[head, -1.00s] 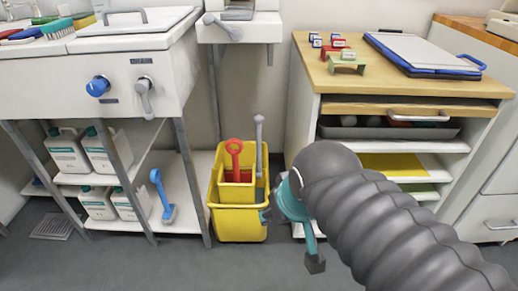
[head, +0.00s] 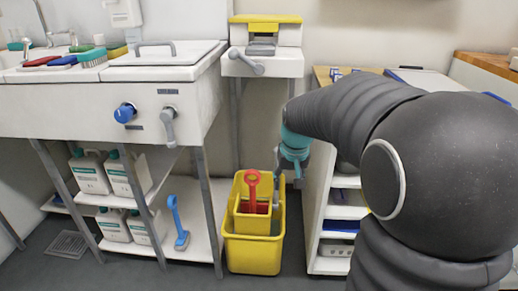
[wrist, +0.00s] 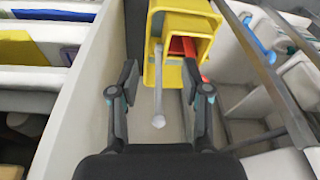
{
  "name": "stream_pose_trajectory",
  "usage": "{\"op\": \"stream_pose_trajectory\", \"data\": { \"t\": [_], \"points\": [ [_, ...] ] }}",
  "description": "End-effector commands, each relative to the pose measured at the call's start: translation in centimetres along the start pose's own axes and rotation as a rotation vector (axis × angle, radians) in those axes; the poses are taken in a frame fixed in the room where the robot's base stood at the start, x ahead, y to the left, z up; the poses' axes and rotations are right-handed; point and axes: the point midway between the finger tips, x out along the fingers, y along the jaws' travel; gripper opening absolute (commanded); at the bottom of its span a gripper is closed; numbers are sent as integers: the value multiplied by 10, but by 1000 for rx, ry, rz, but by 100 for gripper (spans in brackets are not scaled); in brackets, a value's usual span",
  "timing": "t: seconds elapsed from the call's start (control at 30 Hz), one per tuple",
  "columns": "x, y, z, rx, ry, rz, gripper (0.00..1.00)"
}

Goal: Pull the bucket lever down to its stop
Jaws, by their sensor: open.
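The yellow bucket (head: 252,254) stands on the floor between the sink unit and the shelf cabinet, with a smaller yellow insert and a red handle (head: 252,187) in it. The grey bucket lever (head: 276,190) stands at its right side in the head view, partly hidden by my gripper. In the wrist view the lever (wrist: 158,90) runs from the bucket toward my palm, ending in a round knob. My gripper (wrist: 158,78) is open, with a finger on each side of the lever and gaps on both sides.
The shelf cabinet (head: 318,215) stands close to the right of my gripper; its wall (wrist: 72,110) shows on the left in the wrist view. A blue-handled tool (head: 178,225) stands on the sink's lower shelf.

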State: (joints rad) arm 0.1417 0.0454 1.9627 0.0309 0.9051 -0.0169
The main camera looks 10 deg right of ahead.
Motion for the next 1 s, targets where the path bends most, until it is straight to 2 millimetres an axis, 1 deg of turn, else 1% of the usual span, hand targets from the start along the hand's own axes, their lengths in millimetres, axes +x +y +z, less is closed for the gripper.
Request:
{"op": "stream_pose_trajectory", "data": {
  "t": [0.03,0.23,0.3,0.33,0.43,0.5,0.6,0.77,1.0],
  "points": [
    [9,4,-21,7,-2,-1,48],
    [33,15,-98,20,29,-9,48],
    [35,17,-123,18,54,-12,48],
    [33,17,-133,17,67,-13,48],
    [20,16,-158,9,116,-17,48],
    [6,15,-170,4,148,-19,48],
    [0,14,-177,-3,167,-21,48],
    [15,14,-177,-11,161,-21,48],
    [57,13,-183,-10,160,-21,48]
  ]
}}
